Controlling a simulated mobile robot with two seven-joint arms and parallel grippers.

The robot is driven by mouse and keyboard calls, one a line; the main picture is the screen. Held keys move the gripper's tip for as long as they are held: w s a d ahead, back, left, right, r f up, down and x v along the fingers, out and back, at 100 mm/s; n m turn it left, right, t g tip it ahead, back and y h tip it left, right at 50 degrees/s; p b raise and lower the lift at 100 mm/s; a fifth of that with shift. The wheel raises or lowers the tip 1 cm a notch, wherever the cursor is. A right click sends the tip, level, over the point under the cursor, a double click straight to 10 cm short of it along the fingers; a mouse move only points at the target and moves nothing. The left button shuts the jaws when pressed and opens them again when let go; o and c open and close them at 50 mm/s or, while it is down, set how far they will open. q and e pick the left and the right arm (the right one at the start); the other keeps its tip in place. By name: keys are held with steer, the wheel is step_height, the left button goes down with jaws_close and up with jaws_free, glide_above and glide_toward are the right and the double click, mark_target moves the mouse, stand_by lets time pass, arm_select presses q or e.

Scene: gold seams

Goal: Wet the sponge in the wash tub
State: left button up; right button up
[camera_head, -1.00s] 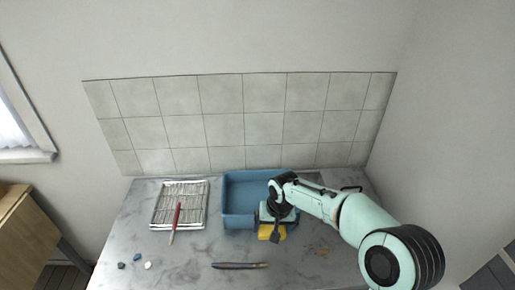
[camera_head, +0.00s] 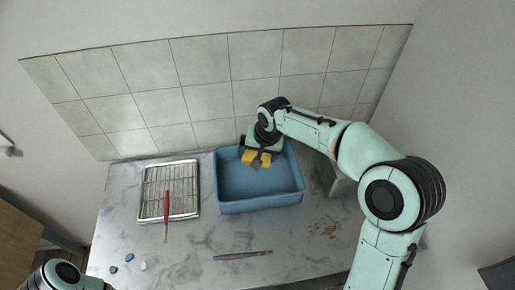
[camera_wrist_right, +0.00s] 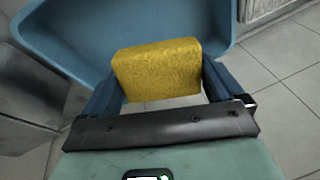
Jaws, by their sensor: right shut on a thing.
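A yellow sponge (camera_head: 248,156) is held in my right gripper (camera_head: 257,157), over the back of the blue wash tub (camera_head: 262,206) in the head view. The right wrist view shows the sponge (camera_wrist_right: 158,70) between the two dark blue fingers of the right gripper (camera_wrist_right: 160,88), with the tub (camera_wrist_right: 62,38) behind it. The sponge looks raised above the tub floor, but its exact height I cannot tell. Water in the tub cannot be made out. A piece of my left arm shows at the lower left of the head view; its gripper is out of frame.
A wire rack tray (camera_head: 152,207) with a red-handled tool (camera_head: 167,210) lies left of the tub. A slim blue-brown tool (camera_head: 242,255) lies in front. Small stones (camera_head: 128,257) sit front left. Brown crumbs (camera_head: 328,229) lie right on the marble counter (camera_head: 200,240). A tiled wall (camera_head: 200,95) stands behind.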

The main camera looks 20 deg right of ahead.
arm_select(q)
step_height(320, 180, down, 6)
steer(key=s+b, duration=0.2)
steer(key=b, duration=0.2)
steer(key=shift+s+b, duration=0.25)
steer(key=shift+b, duration=0.15)
arm_select(e)
steer(key=shift+w+f, duration=0.1)
steer(key=shift+f, duration=4)
arm_select(q)
steer(key=shift+r, duration=0.15)
arm_select(e)
steer(key=shift+r, duration=0.1)
steer(key=shift+r+p, duration=1.9)
steer(key=shift+r, duration=0.95)
steer(key=shift+r+p, duration=0.55)
steer(key=shift+r, duration=0.4)
arm_select(q)
steer(key=r, duration=0.1)
steer(key=w+r, duration=0.1)
steer(key=r, duration=0.1)
steer(key=w+r, duration=0.1)
steer(key=r, duration=0.1)
steer(key=shift+w+r, duration=0.15)
steer(key=shift+w, duration=0.1)
steer(key=shift+r, duration=0.1)
